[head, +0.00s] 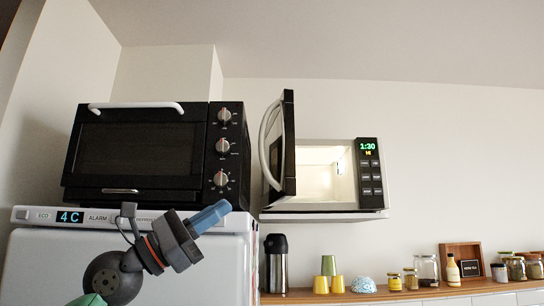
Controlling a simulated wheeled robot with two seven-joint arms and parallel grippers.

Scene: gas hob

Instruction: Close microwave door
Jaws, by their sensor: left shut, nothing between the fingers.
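The microwave (372,190) is mounted high on the wall right of centre, with its panel reading 1:30 and its lit inside showing. Its door (288,145) is hinged at the left and stands wide open, swung out toward me, with a curved white handle (268,145) on its left-facing side. My left gripper (215,213) is below and to the left of the door, in front of the fridge top. Its blue fingers are shut with nothing between them, and they are apart from the door. My right gripper is not in the view.
A black oven (140,155) sits on the white fridge (130,250) at the left, close to the open door. Below the microwave a wooden counter (420,293) holds a flask (276,263), cups (329,265), a bowl (363,285) and several jars. The wall right of the microwave is clear.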

